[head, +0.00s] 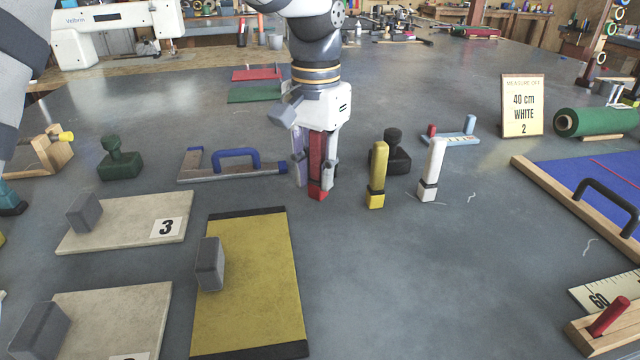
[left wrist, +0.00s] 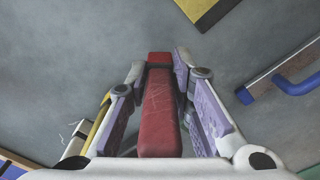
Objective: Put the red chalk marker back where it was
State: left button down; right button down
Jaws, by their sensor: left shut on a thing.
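The red chalk marker (head: 317,191) is upright in my left gripper (head: 316,172), left of the yellow chalk marker (head: 378,170) and the white chalk marker (head: 433,165), which stand on the grey table. The red marker's lower end is at or just above the table; I cannot tell if it touches. In the left wrist view the red marker (left wrist: 160,115) lies between both purple-padded fingers of the left gripper (left wrist: 161,68). The right gripper is not in view.
A blue-handled tool (head: 235,162) lies left of the gripper, and a yellow panel (head: 255,290) lies in front. A dark stamp-like block (head: 397,150) stands behind the yellow marker. A sign (head: 522,106) reads "40 cm WHITE 2". The table front of the markers is clear.

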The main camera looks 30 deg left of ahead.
aim_at(317, 179)
pick_arm(q)
jog(key=shift+f, duration=1.5)
jog(key=shift+f, duration=0.1)
jog(key=c, duration=1.4)
grip_release()
notch_tip(317, 179, up, 12)
jog(key=shift+r, duration=0.1)
